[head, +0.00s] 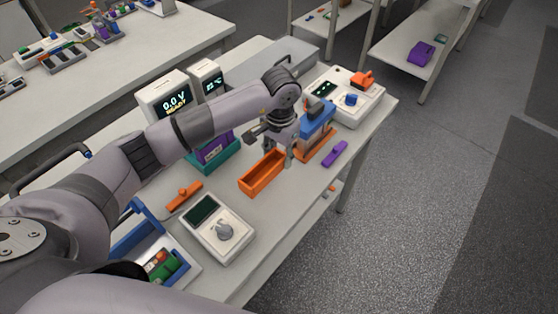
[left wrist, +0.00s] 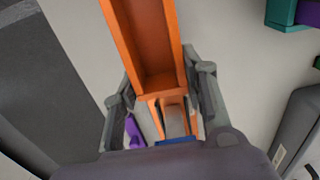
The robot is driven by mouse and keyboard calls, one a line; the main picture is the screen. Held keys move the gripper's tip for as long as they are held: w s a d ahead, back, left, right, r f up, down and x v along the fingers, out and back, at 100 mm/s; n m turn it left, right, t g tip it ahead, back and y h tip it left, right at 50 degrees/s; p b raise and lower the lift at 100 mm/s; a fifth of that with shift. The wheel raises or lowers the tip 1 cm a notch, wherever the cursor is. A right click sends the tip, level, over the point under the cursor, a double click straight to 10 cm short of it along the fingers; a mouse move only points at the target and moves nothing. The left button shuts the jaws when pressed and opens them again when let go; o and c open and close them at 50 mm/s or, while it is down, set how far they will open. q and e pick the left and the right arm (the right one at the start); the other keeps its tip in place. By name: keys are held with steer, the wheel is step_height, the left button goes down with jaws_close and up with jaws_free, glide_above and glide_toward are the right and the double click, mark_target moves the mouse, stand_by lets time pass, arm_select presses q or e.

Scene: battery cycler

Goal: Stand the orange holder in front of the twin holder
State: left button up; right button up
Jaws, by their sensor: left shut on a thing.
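The orange holder (head: 263,173) is a long open-topped box over the middle of the table, and it looks empty. My left gripper (head: 281,149) is shut on its far end. In the left wrist view the orange holder (left wrist: 147,45) runs up between the gripper's two fingers (left wrist: 163,98). I cannot tell whether its underside touches the table. A blue-topped unit with an orange base (head: 317,135) stands just right of the gripper, partly covered by it. A purple block in a teal base (head: 217,154) stands to the left, partly behind my arm. I cannot tell which is the twin holder.
A white meter with a knob (head: 216,229) lies at the front, near an orange piece (head: 183,196). A purple piece (head: 334,154) lies near the right edge. A white device (head: 344,98) and a display unit (head: 168,102) stand farther back. Bare table (head: 262,222) lies right of the meter.

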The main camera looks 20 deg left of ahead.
arm_select(q)
steer(key=shift+f, duration=0.4)
step_height(320, 180, down, 2)
steer(key=shift+f+p, duration=0.25)
steer(key=shift+p, duration=0.3)
steer(key=shift+f, duration=0.75)
steer(key=o, duration=1.2)
steer(key=shift+r, duration=0.1)
steer(key=shift+o, duration=0.2)
arm_select(e)
steer(key=shift+s+d+r, duration=0.35)
steer(key=shift+s+d, duration=0.05)
steer(key=shift+s, duration=0.1)
arm_select(q)
steer(key=shift+r, duration=0.1)
arm_select(e)
steer(key=shift+r, duration=0.15)
